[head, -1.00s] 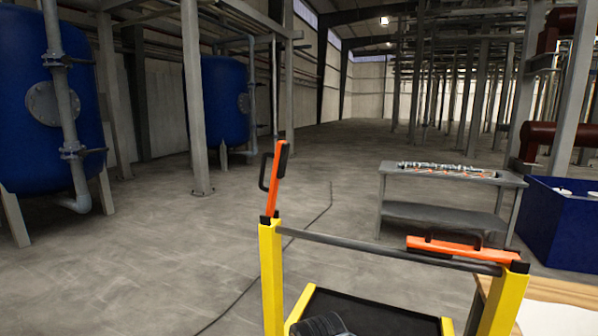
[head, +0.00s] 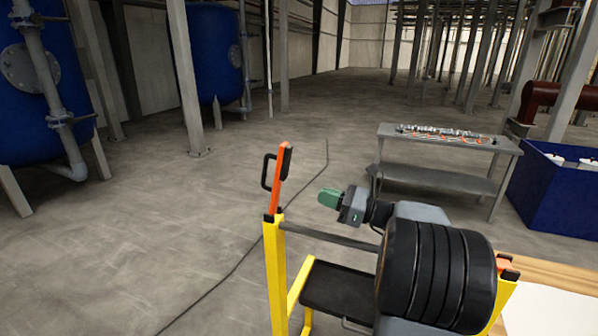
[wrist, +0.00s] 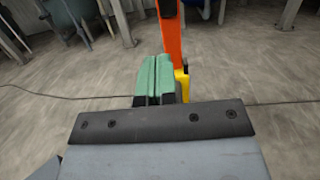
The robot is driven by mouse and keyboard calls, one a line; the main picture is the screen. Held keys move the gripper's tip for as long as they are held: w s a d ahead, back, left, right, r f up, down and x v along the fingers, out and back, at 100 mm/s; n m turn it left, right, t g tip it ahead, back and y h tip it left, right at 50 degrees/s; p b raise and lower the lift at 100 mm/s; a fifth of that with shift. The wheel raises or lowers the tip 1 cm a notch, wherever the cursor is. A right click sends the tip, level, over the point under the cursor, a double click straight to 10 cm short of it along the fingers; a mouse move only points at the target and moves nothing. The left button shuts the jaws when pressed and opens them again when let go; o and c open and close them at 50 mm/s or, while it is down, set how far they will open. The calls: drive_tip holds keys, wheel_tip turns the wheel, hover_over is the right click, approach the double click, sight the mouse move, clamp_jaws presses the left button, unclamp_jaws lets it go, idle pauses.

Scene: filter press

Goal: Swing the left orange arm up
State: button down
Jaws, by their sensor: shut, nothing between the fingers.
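The left orange arm (head: 280,180) stands nearly upright on top of the left yellow post (head: 274,275), leaning slightly right, with a black handle on its left side. It also shows in the wrist view (wrist: 169,40), just beyond and to the right of the fingers. My gripper (head: 328,197) has green fingers pressed together, pointing left toward the orange arm, with a visible gap in the head view. The fingers also show in the wrist view (wrist: 153,80), with nothing between them. Only the end of the right orange arm (head: 503,264) shows; my arm hides the rest.
A dark crossbar (head: 335,238) runs from the left post behind my arm. A grey workbench (head: 440,150) with small parts and a blue bin (head: 550,195) stand behind at right. Blue tanks (head: 205,55) stand at left. The floor left of the frame is clear except for a cable.

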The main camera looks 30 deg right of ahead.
sight(287, 175)
drive_tip(key=shift+m+t, duration=0.3)
drive_tip(key=shift+t, duration=0.1)
drive_tip(key=x, duration=0.2)
drive_tip(key=p+x, duration=0.1)
drive_tip(key=x, duration=0.2)
drive_tip(key=r+p+x, duration=0.1)
drive_tip(key=x, duration=0.1)
drive_tip(key=shift+w+d+r, duration=0.1)
drive_tip(key=shift+w+d, duration=0.15)
drive_tip(key=shift+w, duration=0.1)
drive_tip(key=shift+x, duration=0.95)
